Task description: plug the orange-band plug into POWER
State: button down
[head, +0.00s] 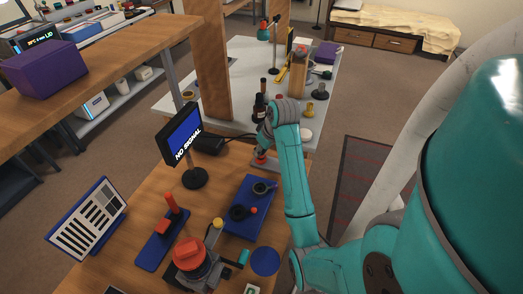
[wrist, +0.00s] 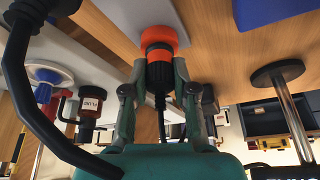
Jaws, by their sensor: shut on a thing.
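My gripper (wrist: 158,82) is shut on the black plug (wrist: 158,72), whose orange band (wrist: 157,55) faces away from my palm. Its cable runs back between my fingers. A red-orange round piece (wrist: 162,36) lies directly in line with the plug's front, against a grey plate (wrist: 142,12); the two look touching, but how deep the plug sits is hidden. No POWER label is readable. In the head view my gripper (head: 262,143) is low over the table's far end, beside a small red piece (head: 264,155); the plug is hidden there.
A monitor (head: 183,135) reading NO SIGNAL stands left of my arm on the wooden table. A blue tray (head: 247,222) with dark rings lies nearer. A thick black cable (wrist: 32,105) loops along the wrist view's left side. A grey table (head: 230,65) with bottles lies beyond.

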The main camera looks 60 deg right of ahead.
jog(key=shift+r, duration=0.6)
dwell(0.7)
jog(key=c, duration=0.8)
grip_release()
jog(key=shift+c, duration=0.2)
jog(key=shift+f, duration=0.1)
